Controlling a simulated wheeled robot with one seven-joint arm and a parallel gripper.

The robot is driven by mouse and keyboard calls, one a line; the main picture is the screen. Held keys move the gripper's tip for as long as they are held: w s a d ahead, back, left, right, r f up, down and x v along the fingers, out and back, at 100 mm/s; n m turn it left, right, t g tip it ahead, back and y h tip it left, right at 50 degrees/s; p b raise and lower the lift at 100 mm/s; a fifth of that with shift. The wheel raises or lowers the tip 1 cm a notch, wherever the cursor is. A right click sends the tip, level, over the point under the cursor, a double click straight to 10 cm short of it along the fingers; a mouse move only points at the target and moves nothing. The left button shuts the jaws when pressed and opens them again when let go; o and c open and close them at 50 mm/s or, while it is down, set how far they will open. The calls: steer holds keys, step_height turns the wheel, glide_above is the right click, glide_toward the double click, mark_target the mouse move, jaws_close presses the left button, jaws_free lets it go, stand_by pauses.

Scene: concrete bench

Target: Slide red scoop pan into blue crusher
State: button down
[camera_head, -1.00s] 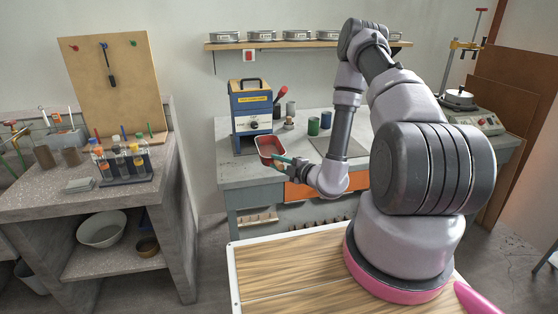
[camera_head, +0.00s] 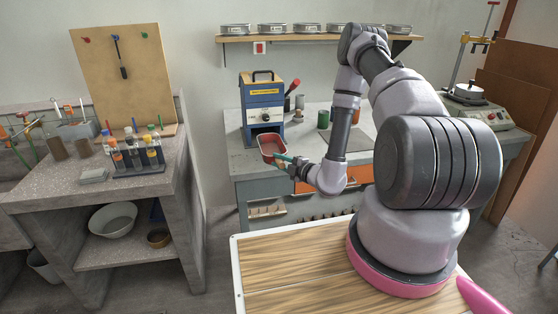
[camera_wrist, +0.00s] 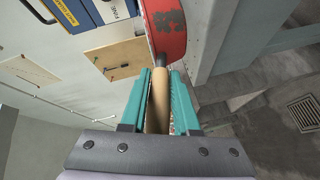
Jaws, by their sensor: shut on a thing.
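The blue crusher (camera_head: 262,92) stands on the bench with a dark opening low in its front; part of its blue body shows at the upper left of the wrist view (camera_wrist: 78,12). The red scoop pan (camera_head: 272,147) is just in front of that opening, by the bench's front edge. In the wrist view the pan's red wall (camera_wrist: 166,22) is at the top centre. My gripper (camera_wrist: 158,98) is shut on the pan's wooden handle, its teal fingers on either side. Whether the pan touches the crusher cannot be told.
The grey bench (camera_head: 245,165) carries a green cup (camera_head: 323,120) and other small containers right of the crusher. A red lever (camera_head: 292,87) rises at the crusher's right side. A shelf with several round tins hangs above. A stone table with bottles stands at left.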

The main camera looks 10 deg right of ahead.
mark_target(268, 139)
steer(key=shift+w+f, duration=0.7)
steer(key=shift+f, duration=0.05)
steer(key=shift+w+f, duration=0.15)
steer(key=shift+w, duration=3.3)
steer(key=shift+w+f, duration=0.15)
steer(key=shift+w, duration=3.3)
steer(key=shift+w+f, duration=0.15)
steer(key=shift+w, duration=3.4)
steer(key=c, duration=0.6)
jaws_free()
steer(key=v, duration=1.1)
